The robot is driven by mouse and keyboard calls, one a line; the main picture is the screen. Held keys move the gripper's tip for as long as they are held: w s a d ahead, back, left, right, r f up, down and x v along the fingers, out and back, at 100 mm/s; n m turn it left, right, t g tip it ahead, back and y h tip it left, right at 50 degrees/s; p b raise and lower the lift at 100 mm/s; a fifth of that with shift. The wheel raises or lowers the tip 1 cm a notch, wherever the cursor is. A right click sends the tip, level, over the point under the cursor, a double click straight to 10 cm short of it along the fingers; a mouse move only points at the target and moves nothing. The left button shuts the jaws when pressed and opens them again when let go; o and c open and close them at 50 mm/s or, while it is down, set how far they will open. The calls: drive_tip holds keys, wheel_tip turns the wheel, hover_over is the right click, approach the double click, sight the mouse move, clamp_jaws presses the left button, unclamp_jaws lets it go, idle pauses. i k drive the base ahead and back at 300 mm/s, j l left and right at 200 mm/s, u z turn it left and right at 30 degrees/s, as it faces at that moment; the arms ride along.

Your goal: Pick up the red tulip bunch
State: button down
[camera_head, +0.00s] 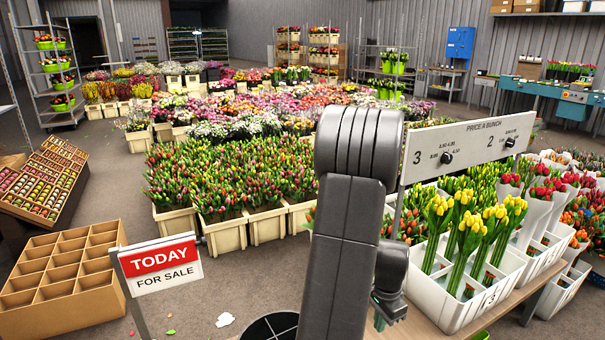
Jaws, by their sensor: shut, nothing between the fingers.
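Red tulip bunches (545,190) in pale wraps stand upright in a white crate (541,262) on the right. Yellow tulip bunches (463,222) with green stems stand in the nearer white crate (452,313), labelled 3. My arm crosses the middle of the view. My gripper (381,318) hangs at its end, low and left of the nearer crate, apart from the red bunches. It is shut and empty; the arm hides part of it.
A price sign (468,146) stands above the crates, between my arm and the red bunches. A wooden table (510,305) bears the crates. A "TODAY FOR SALE" sign (160,264) and an empty divided box (62,280) stand left. Planters of tulips (222,233) fill the middle floor.

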sight(539, 202)
drive_tip(key=k+z, duration=0.1)
drive_tip(key=z, duration=1.2)
